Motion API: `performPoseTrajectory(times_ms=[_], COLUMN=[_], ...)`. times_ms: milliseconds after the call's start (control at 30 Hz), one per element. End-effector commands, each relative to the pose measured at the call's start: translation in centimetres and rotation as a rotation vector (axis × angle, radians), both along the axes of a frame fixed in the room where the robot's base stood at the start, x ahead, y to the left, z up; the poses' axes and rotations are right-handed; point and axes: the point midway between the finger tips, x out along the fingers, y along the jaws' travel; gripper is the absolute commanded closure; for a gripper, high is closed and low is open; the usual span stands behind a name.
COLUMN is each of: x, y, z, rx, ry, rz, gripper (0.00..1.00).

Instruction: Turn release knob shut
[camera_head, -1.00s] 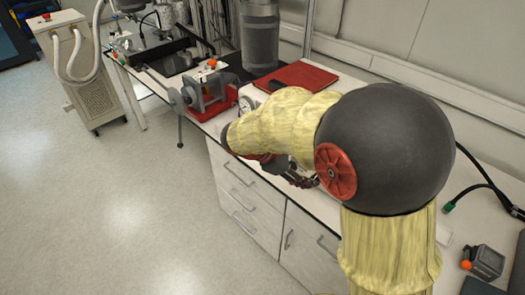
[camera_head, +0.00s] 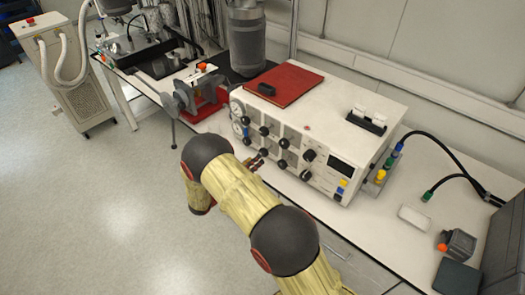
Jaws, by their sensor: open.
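A white control box (camera_head: 335,120) stands on the bench. Its front panel carries several black knobs in two rows, among them a larger upper-right knob (camera_head: 309,155) and a lower knob (camera_head: 282,164). No readable label tells me which one is the release knob. My gripper (camera_head: 256,160) is small in view, in front of the lower row near the panel's middle, with its jaws open. It is close to a lower knob (camera_head: 264,152), but I cannot tell whether it touches it. My arm reaches up from the bottom edge.
Two round gauges, one of them the upper gauge (camera_head: 236,107), sit at the panel's left. A red book (camera_head: 285,86) lies on the box. A red and grey vise-like device (camera_head: 200,98) stands left of it. Cables (camera_head: 440,147) run at the right.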

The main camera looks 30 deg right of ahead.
Motion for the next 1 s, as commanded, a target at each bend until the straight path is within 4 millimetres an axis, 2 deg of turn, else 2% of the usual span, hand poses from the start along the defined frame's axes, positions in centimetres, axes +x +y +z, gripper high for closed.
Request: performPoseTrajectory(times_ms=[167,500,700,933,1000], x=[0.6,2.3,2.6,2.7,2.7], y=[-1.6,-6.2,-7.2,-7.3,-7.3], z=[-0.1,-0.1,0.0,0.0,0.0], rx=[-0.004,-0.002,-0.003,-0.002,-0.002], ry=[0.002,0.0,0.001,0.001,0.001], rz=[0.0,0.0,0.0,0.001,0.001], gripper=[0.49,0.49,0.49,0.49,0.52])
